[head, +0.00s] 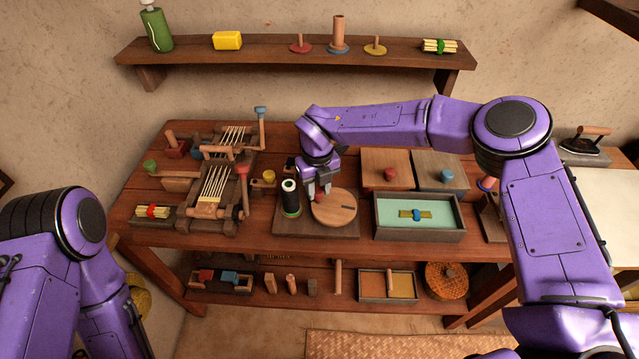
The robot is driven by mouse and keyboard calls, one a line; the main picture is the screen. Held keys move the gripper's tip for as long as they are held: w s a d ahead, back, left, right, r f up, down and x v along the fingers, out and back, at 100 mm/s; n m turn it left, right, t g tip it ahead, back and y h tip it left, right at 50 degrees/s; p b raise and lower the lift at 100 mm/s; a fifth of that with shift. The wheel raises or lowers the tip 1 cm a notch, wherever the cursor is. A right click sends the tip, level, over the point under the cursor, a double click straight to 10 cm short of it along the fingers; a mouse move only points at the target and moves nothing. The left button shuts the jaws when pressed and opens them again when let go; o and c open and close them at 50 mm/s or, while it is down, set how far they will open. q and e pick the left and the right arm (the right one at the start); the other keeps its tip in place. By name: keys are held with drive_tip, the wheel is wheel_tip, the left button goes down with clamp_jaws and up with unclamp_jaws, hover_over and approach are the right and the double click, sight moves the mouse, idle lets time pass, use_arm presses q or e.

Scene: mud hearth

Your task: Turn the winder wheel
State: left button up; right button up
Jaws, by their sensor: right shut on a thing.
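The winder wheel (340,209) is a round light-wood disc lying flat on a dark wooden base (318,230) at the middle of the table. A dark upright spool (290,198) with a pale top stands on the same base, left of the wheel. My right gripper (318,194) points down at the wheel's upper left edge. It is shut on a small red knob (319,197) there, mostly hidden by the fingers. My left arm is at the lower left; its gripper is out of view.
A small loom (214,185) stands left of the winder. Right of it are a green-lined tray (419,212) holding a tied bundle, and two lidded boxes (386,168) with knobs behind. A wall shelf (295,51) holds a bottle and spools. Below is a lower shelf (330,277).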

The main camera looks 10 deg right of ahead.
drive_tip(key=shift+s+a+n, duration=0.15)
drive_tip(key=shift+s+n, duration=0.2)
drive_tip(key=shift+n, duration=0.65)
drive_tip(key=o, duration=1)
drive_tip(key=shift+o, duration=0.2)
drive_tip(key=shift+r, duration=0.15)
wheel_tip(320, 180, up, 10)
drive_tip(key=b, duration=0.2)
drive_tip(key=shift+r, duration=0.2)
